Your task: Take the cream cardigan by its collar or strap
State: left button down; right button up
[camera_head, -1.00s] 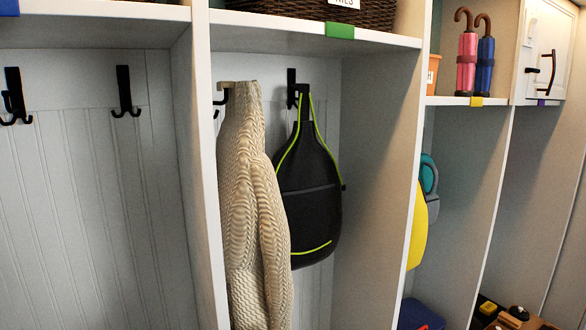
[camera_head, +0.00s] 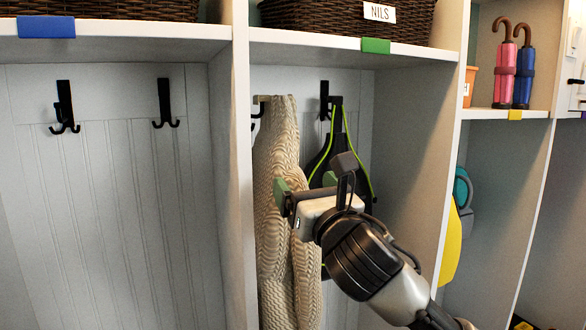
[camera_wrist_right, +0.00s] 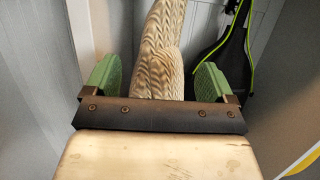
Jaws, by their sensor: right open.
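The cream knitted cardigan (camera_head: 275,150) hangs from a black hook in the middle cubby, gathered narrow at the top. Its collar (camera_head: 281,102) is at the hook, above my right gripper (camera_head: 305,180). My right gripper is open and stands in front of the cardigan's upper part, below the collar. In the right wrist view the cardigan (camera_wrist_right: 158,55) rises between and beyond the two green fingertips (camera_wrist_right: 152,82); I see no grip on it. My arm hides part of the cardigan's right side. My left gripper is not in view.
A black bag with lime trim (camera_head: 320,150) hangs just right of the cardigan, partly behind my gripper. Cubby walls stand on the left (camera_head: 232,180) and right (camera_head: 415,170). A shelf with a green tag (camera_head: 376,46) and a wicker basket (camera_head: 340,20) is above. The left cubby is empty below its hooks.

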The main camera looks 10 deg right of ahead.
aim_at(285, 159)
jog(key=x, duration=0.6)
jog(key=shift+r, duration=0.1)
jog(key=p+x, duration=0.2)
jog(key=x, duration=0.1)
jog(key=shift+r+p, duration=0.1)
jog(key=shift+p, duration=0.25)
jog(key=shift+p+x, duration=0.3)
jog(key=shift+x, duration=0.5)
